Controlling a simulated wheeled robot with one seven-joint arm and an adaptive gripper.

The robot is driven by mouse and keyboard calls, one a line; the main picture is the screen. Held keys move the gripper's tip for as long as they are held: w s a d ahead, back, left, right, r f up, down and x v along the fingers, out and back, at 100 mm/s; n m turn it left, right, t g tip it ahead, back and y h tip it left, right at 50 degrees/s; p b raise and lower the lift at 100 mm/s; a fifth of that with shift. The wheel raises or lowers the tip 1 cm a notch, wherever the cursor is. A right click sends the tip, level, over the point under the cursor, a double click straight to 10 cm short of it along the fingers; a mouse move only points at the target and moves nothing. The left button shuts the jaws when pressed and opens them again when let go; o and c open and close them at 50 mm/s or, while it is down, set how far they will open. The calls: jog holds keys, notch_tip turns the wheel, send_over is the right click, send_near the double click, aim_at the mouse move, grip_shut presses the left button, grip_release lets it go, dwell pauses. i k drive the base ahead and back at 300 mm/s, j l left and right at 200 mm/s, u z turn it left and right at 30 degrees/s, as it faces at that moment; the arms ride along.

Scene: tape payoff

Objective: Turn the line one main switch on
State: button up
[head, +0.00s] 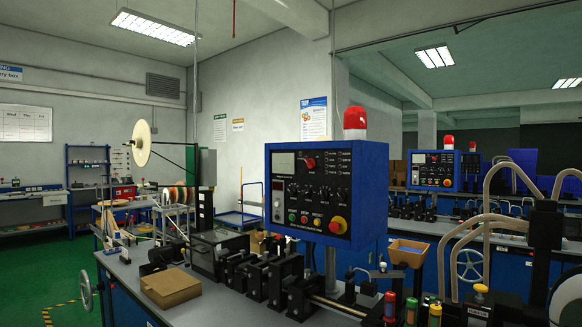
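A blue control box (368,195) stands on a post over the near machine, with a dark front panel and a red beacon (355,122) on top. A red knob (308,163) sits near the top of its panel, right of a pale display (285,163); its setting is too small to read. Lower are small dark knobs, coloured buttons and a red mushroom button on yellow (338,225). A second similar blue box (471,172) stands farther back on the right. I cannot read which is line one. My gripper is not in view.
Beige hoses (440,250) and a dark upright crowd the right. A white reel (141,143) stands behind. Green floor (40,270) is open at left.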

aim_at(311, 162)
jog(key=i+j+z, duration=0.1)
jog(key=z, duration=0.3)
jog(key=j+z, duration=0.4)
jog(key=i+j+z, duration=0.2)
jog(key=j, duration=0.45)
jog(key=j+z, duration=0.2)
jog(key=j, duration=0.4)
jog(key=i+j+z, duration=0.2)
jog(key=j, duration=0.5)
jog(key=k+l, duration=0.05)
jog(key=k, duration=0.05)
